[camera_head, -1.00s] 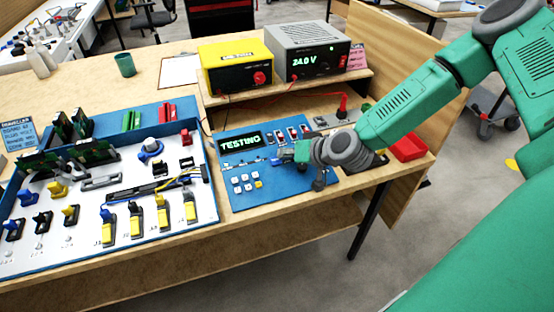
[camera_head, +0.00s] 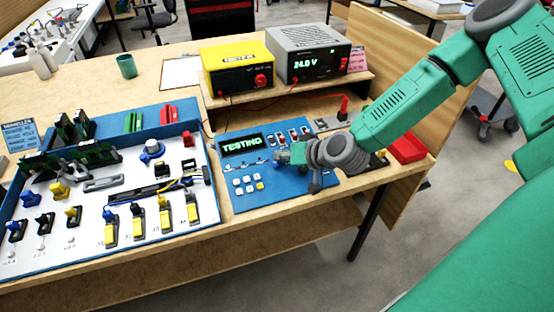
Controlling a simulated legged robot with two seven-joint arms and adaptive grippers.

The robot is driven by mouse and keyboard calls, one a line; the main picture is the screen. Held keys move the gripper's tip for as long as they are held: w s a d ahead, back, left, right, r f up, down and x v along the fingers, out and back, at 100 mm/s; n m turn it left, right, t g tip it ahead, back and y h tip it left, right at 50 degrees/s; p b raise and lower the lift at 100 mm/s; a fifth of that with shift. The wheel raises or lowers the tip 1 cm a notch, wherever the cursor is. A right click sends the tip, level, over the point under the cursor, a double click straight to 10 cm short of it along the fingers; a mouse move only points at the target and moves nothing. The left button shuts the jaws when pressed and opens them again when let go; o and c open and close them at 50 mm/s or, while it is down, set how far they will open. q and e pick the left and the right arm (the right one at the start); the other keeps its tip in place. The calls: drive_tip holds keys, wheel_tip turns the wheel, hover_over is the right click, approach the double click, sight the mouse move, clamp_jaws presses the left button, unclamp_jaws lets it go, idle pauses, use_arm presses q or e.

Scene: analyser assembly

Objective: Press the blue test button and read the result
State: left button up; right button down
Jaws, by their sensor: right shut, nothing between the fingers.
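A blue test panel (camera_head: 235,199) lies on the wooden bench. Its dark display (camera_head: 241,144) reads "TESTING" in green letters. White buttons and one yellow button (camera_head: 260,186) sit low on the panel, and several switches (camera_head: 293,136) line its upper right. My right gripper (camera_head: 280,158) is shut and empty, over the panel's right half just right of and below the display. A small blue spot shows at its fingertips; I cannot tell whether it is the blue test button or whether the fingers touch it. My left gripper is not in view.
A white board with a blue frame (camera_head: 85,212), carrying connectors and yellow levers, lies to the left. A yellow meter (camera_head: 236,68) and a grey supply reading 24.0 V (camera_head: 309,55) stand on a shelf behind. A red bin (camera_head: 406,148) is at the right.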

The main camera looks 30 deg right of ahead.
drive_tip(key=shift+a+r, duration=0.45)
drive_tip(key=shift+r, duration=0.05)
drive_tip(key=shift+d, duration=0.1)
drive_tip(key=shift+s+r+p, duration=0.1)
drive_tip(key=shift+r+p, duration=0.3)
drive_tip(key=shift+p, duration=0.25)
drive_tip(key=r+p, duration=0.2)
drive_tip(key=s+r+p, duration=0.1)
drive_tip(key=r+p, duration=0.1)
drive_tip(key=shift+r, duration=0.15)
drive_tip(key=shift+f, duration=0.2)
